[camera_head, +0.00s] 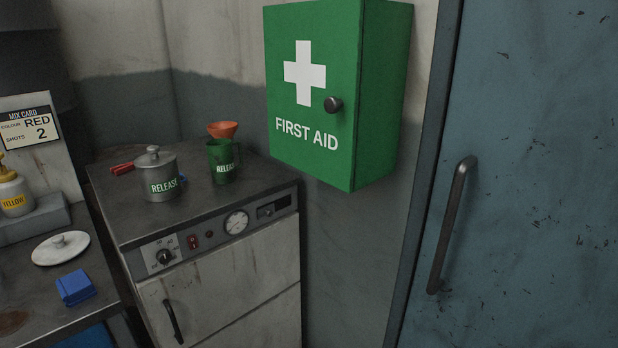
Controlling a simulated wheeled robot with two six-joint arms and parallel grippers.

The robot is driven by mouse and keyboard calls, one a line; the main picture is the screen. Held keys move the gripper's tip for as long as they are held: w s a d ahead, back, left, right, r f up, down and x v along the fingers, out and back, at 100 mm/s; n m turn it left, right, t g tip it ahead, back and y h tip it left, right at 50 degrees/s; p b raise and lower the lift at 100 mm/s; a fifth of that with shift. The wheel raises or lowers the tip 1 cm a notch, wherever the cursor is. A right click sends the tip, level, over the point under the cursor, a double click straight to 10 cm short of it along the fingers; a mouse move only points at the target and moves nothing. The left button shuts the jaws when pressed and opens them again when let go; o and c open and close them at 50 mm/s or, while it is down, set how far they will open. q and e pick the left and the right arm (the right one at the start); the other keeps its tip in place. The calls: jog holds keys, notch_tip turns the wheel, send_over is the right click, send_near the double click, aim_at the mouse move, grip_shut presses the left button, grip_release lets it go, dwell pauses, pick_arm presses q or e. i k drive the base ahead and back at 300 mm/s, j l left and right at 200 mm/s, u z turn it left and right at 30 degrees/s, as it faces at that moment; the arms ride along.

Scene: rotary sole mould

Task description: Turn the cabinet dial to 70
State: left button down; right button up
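The cabinet (225,298) is a low off-white metal unit with a dark top, standing left of centre against the wall. Its control strip carries a black dial (164,256) on a pale scale plate at the left end. The scale numbers and the pointer are too small to read. To the right of the dial are a red switch (193,241), a small red lamp (209,234) and a round white gauge (237,222). Neither of my grippers shows in the view.
On the cabinet top stand a grey lidded RELEASE pot (160,182), a green jug (221,163) with an orange funnel (222,130), and a red object (122,169). A bench (35,287) adjoins at left. A first-aid box (330,95) juts from the wall; a blue door (530,190) is right.

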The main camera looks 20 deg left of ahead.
aim_at(164, 256)
jog(key=u, duration=1.35)
